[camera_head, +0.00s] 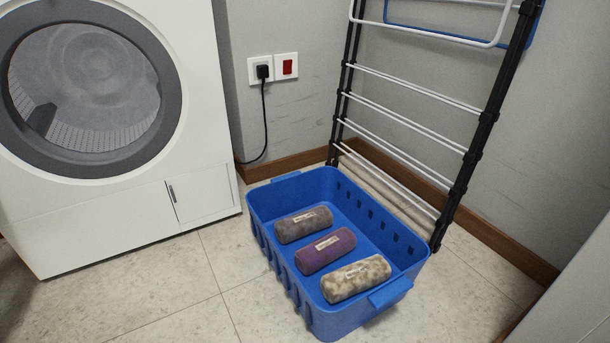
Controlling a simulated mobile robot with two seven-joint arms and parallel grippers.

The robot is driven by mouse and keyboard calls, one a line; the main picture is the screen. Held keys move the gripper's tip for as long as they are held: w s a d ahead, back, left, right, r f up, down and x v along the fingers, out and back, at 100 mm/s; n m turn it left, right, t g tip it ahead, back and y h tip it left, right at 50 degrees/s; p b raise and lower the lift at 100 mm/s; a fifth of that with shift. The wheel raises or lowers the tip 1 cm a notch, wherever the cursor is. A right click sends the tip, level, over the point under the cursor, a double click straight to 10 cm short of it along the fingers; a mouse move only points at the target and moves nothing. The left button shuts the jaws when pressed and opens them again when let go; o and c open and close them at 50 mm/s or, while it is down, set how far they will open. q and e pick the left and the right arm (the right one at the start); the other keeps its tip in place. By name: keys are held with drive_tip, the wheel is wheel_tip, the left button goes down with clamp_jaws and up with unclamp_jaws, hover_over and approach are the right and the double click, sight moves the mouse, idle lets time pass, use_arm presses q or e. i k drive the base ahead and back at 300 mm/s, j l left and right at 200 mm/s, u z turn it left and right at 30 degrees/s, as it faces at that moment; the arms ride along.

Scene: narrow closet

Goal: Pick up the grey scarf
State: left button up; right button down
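Three rolled cloths with white labels lie in a row in a blue basket (262,205) on the floor. The grey roll (289,229), a dull brownish grey, is the farthest back, nearest the washing machine. A purple roll (312,261) lies in the middle. A mottled beige-grey roll (343,286) lies nearest the front. All three lie on the basket floor, apart from my arms. Neither of my grippers is in view.
A white washing machine (205,140) stands at the left. A black-and-white drying rack (478,135) leans by the wall behind the basket. A black cable (264,120) hangs from a wall socket. Tiled floor (170,290) in front of the machine is clear. A pale panel edges the right.

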sight(288, 230)
drive_tip(key=i+u, duration=0.15)
drive_tip(key=i, duration=0.7)
drive_tip(key=i+l+u, duration=0.2)
drive_tip(key=i, duration=0.7)
